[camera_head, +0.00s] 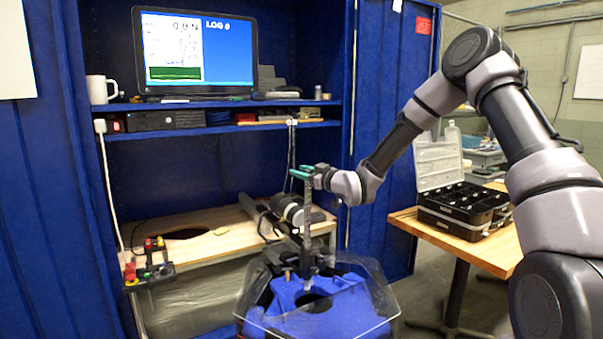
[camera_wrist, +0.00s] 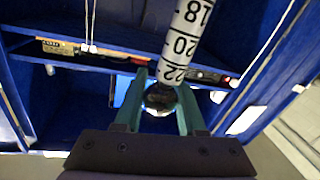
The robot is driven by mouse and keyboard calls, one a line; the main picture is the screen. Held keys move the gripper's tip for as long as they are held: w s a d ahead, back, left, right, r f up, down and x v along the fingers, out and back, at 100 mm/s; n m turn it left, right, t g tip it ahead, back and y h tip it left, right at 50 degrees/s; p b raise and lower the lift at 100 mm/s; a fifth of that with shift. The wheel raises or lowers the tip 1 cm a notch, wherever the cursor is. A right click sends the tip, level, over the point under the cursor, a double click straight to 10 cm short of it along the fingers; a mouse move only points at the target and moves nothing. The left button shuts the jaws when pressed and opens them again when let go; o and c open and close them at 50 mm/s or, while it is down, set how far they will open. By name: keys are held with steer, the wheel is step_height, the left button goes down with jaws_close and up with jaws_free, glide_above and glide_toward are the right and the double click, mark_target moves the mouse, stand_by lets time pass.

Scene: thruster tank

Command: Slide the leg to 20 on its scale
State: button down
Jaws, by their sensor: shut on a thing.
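The leg (camera_head: 307,215) stands upright over the tank in the head view, a slim pole running down beside a motor-like cylinder. In the wrist view the leg (camera_wrist: 184,35) is a white tube with black marks numbered 18, 20 and 22, with 22 nearest my gripper. My gripper (camera_head: 299,174) is at the leg's upper part. Its green fingers also show in the wrist view (camera_wrist: 162,84), shut on the leg's round, shiny end. The mark where the scale is read cannot be made out.
A monitor (camera_head: 197,52) stands on the blue shelf above. A black organiser case (camera_head: 465,208) lies on the right table.

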mark_target(307, 227)
stand_by(0.3)
step_height(307, 227, down, 15)
stand_by(0.3)
steer(key=c, duration=0.5)
jaws_free()
steer(key=v, duration=1.1)
steer(key=shift+r, duration=0.1)
steer(key=shift+w, duration=0.1)
